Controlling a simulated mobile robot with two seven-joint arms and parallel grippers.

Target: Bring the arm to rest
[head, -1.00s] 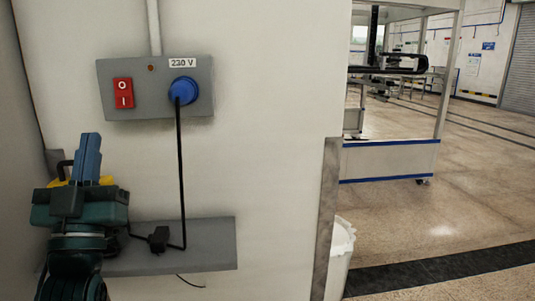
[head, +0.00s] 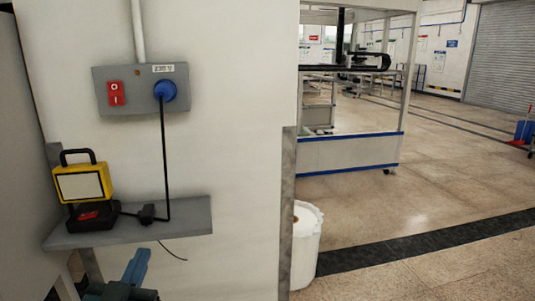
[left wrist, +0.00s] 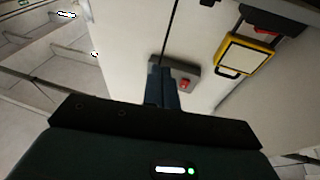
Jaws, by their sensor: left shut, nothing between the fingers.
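My left gripper (head: 138,264) shows at the bottom of the head view, in front of the wall and below the shelf's front edge. Its blue-grey fingers point up and are together, with nothing between them. In the left wrist view the closed fingers (left wrist: 160,84) stand upright past the dark gripper body. Most of my left arm is below the head picture. My right gripper is in neither view.
A grey shelf (head: 185,218) holds a yellow work lamp (head: 84,184). Above it is a wall box (head: 135,90) with a red switch (head: 116,93) and a blue plug (head: 165,90); a black cable hangs down.

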